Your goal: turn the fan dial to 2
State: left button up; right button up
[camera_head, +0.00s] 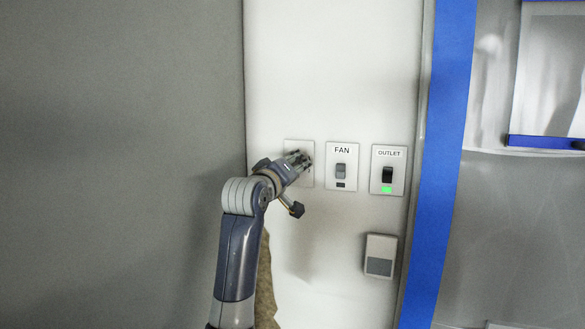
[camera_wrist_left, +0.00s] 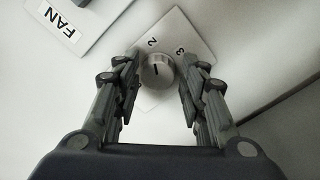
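The fan dial (camera_wrist_left: 157,72) is a round grey knob on a white wall plate (camera_wrist_left: 194,37). The numbers 2 and 3 show on the plate beyond the knob. A short dark mark on the knob runs roughly up the picture; I cannot tell exactly which number it points at. My left gripper (camera_wrist_left: 156,88) is open, with one finger on each side of the knob and gaps visible between. In the head view my left gripper (camera_head: 302,160) is at the dial's plate (camera_head: 297,144) and hides the knob. My right gripper is not in view.
The FAN switch plate (camera_head: 342,150) with a dark indicator is just right of the dial. The OUTLET switch plate (camera_head: 388,155) with a lit green light is further right. A small grey-white box (camera_head: 380,256) is below. A blue vertical strip (camera_head: 439,165) borders the panel.

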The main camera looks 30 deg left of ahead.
pick_arm(q)
jog(key=shift+r, duration=0.15)
jog(key=v, duration=1.2)
dwell(0.6)
